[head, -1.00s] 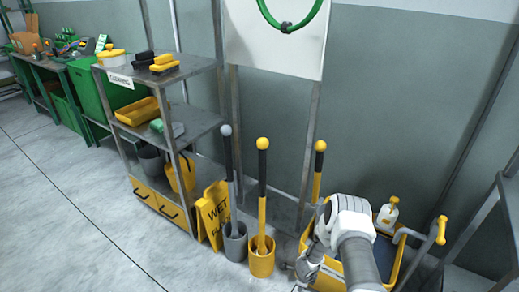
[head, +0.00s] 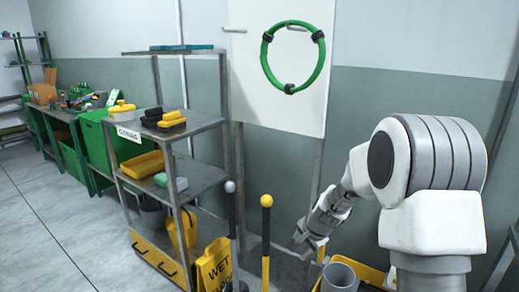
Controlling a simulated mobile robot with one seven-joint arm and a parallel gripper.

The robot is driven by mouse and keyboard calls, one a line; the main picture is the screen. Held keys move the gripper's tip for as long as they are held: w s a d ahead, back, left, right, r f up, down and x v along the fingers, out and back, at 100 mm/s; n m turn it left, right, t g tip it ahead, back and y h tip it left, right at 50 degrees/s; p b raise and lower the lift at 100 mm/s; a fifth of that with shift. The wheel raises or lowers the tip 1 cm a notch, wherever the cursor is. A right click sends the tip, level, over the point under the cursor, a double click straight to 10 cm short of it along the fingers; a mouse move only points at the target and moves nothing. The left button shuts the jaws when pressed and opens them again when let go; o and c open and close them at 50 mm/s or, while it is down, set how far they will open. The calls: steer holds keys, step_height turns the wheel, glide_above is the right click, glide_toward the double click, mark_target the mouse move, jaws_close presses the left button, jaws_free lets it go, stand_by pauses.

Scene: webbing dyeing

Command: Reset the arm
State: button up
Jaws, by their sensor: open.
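My white and grey arm fills the right side of the head view, with a large rounded joint in front of the wall. My gripper (head: 304,240) is at the arm's lower left end, pointing down and left. It is open, with nothing seen between its fingers, though they are small and dark here. It is in front of the stand under the white board (head: 247,95), to the right of the yellow-handled tool (head: 266,240).
A green hose ring (head: 268,62) hangs on the board. A metal cleaning shelf (head: 205,119) stands left, with a yellow wet-floor sign (head: 214,265) at its foot. A grey-handled tool (head: 231,225) stands beside it. Part of a yellow cart (head: 372,277) shows under my arm. The left floor is clear.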

steer(key=s+r+n, duration=0.8)
steer(key=s+r, duration=1.1)
steer(key=s, duration=0.2)
steer(key=s+d+r+n+h+p, duration=0.1)
steer(key=s+d+r+n+h, duration=0.15)
steer(key=s, duration=0.95)
step_height(320, 180, up, 15)
steer(key=p, duration=1.5)
steer(key=shift+w+a+t, duration=0.15)
steer(key=shift+w+t, duration=0.15)
steer(key=shift+w, duration=0.05)
steer(key=shift+f+y, duration=0.15)
steer(key=shift+y, duration=0.1)
